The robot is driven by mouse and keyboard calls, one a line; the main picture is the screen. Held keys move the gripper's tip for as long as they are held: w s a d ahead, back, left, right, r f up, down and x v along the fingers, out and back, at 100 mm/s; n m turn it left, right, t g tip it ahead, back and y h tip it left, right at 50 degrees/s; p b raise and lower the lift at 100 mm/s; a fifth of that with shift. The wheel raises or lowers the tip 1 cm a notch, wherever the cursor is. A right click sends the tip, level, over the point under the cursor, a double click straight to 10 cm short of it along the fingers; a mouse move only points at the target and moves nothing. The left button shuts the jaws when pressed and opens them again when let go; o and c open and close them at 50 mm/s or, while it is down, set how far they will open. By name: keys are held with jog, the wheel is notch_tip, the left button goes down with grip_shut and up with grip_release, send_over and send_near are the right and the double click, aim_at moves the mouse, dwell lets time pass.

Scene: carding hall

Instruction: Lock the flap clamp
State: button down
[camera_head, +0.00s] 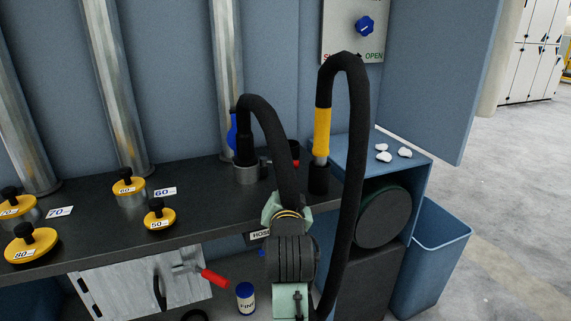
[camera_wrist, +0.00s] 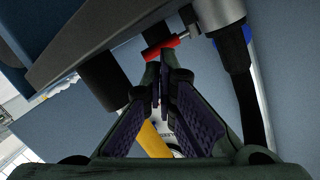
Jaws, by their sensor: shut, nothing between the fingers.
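A clamp with a red handle (camera_head: 214,277) sits on a pale grey metal flap (camera_head: 128,288) under the bench. The handle sticks out to the lower right; whether the clamp is locked I cannot tell. A second red handle (camera_head: 296,160) is at the metal hose port (camera_head: 244,175) on the bench; it also shows in the wrist view (camera_wrist: 163,47). My gripper (camera_wrist: 158,80) is shut and empty, its fingertips close to this second handle; contact is unclear. In the head view my arm and the hose hide the fingertips.
A black hose (camera_head: 353,190) with a yellow grip (camera_head: 322,131) loops right of my arm. Yellow caps (camera_head: 33,245) stand on the bench (camera_head: 200,215) at left. A blue cabinet (camera_head: 405,160) with white lumps and a blue bin (camera_head: 438,255) are at right. Open floor lies beyond.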

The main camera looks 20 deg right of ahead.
aim_at(288, 164)
jog(key=m, duration=0.2)
jog(key=a+m+h, duration=0.1)
jog(key=m, duration=0.1)
jog(key=m+p, duration=0.1)
jog(key=m, duration=0.2)
jog(key=shift+s+a+r+g+h, duration=0.3)
jog(key=shift+s+a+r, duration=0.05)
jog(key=shift+a, duration=0.05)
jog(key=m, duration=0.2)
jog(key=m+h, duration=0.1)
jog(key=shift+s+a+r+m+p, duration=0.25)
jog(key=shift+s+a+m+p, duration=0.05)
jog(key=shift+a+m+p, duration=0.1)
jog(key=m, duration=0.3)
jog(key=shift+s+a+r+m+h, duration=0.2)
jog(key=shift+s+a+m+h, duration=0.15)
jog(key=shift+s+m+h, duration=0.05)
jog(key=p+x, duration=0.4)
jog(key=x, duration=0.9)
jog(key=shift+d+f+p, duration=0.1)
jog(key=shift+f+p, duration=0.05)
jog(key=shift+p, duration=0.2)
jog(key=shift+w+d+f, duration=0.15)
jog(key=shift+w+d, duration=0.05)
jog(key=shift+w, duration=0.25)
jog(key=shift+w+d+f, duration=0.1)
jog(key=shift+w, duration=0.05)
